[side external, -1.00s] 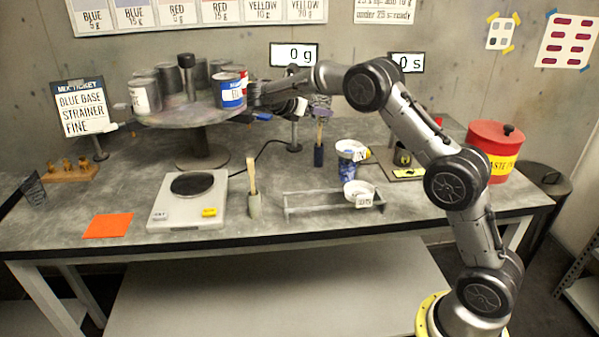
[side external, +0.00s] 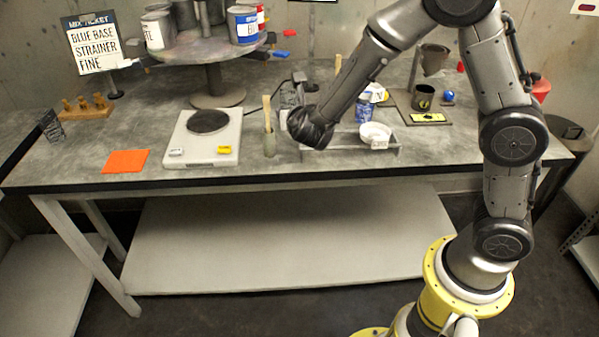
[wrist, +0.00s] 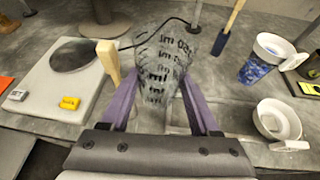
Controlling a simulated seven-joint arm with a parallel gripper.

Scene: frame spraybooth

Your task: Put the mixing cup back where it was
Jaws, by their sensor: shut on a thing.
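The mixing cup (wrist: 160,62) is clear, with dark ml markings, and shows in the wrist view between the two purple fingers of my gripper (wrist: 160,108). My gripper is shut on the cup. In the side view my gripper (side external: 299,104) is over the front middle of the bench, between the scale and the low rack; its wrist hides part of that area. The cup is hard to make out there, and I cannot tell whether its base touches anything. A second marked clear cup (side external: 51,126) stands at the bench's left end.
The low rack (side external: 345,155) with a white strainer (side external: 375,135) is right. A blue-patterned cup (side external: 362,110) stands behind. An orange sheet (side external: 125,161) lies left.

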